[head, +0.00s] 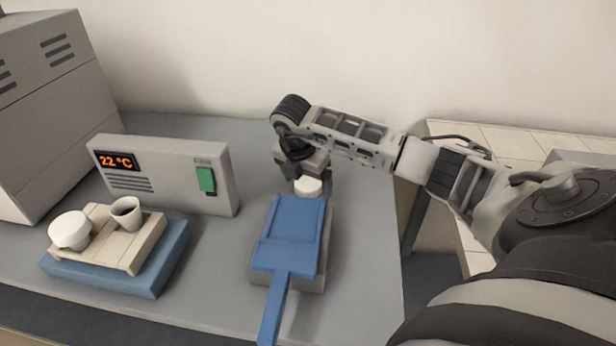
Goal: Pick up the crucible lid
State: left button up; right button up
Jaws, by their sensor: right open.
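A small white round piece (308,187), which looks like the crucible lid, is at the far end of the blue long-handled tray (290,240). My right gripper (308,176) is over this white piece, pointing down, open, with its fingers partly hidden by its own body. I cannot tell whether the fingers touch the piece. A white crucible (127,214) with a dark, open mouth stands on a pale slatted board (140,246) at the left. A wider white rounded vessel (70,230) stands beside it. My left gripper is out of view.
The slatted board rests on a blue block (115,276). Behind it stands a control box (165,175) reading 22 °C, with a green switch. A grey furnace body (45,110) fills the far left. The blue tray lies on a grey block (318,284). The grey bench (365,240) is clear right of the tray.

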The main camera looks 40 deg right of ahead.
jog(key=c, duration=1)
jog(key=shift+c, duration=0.2)
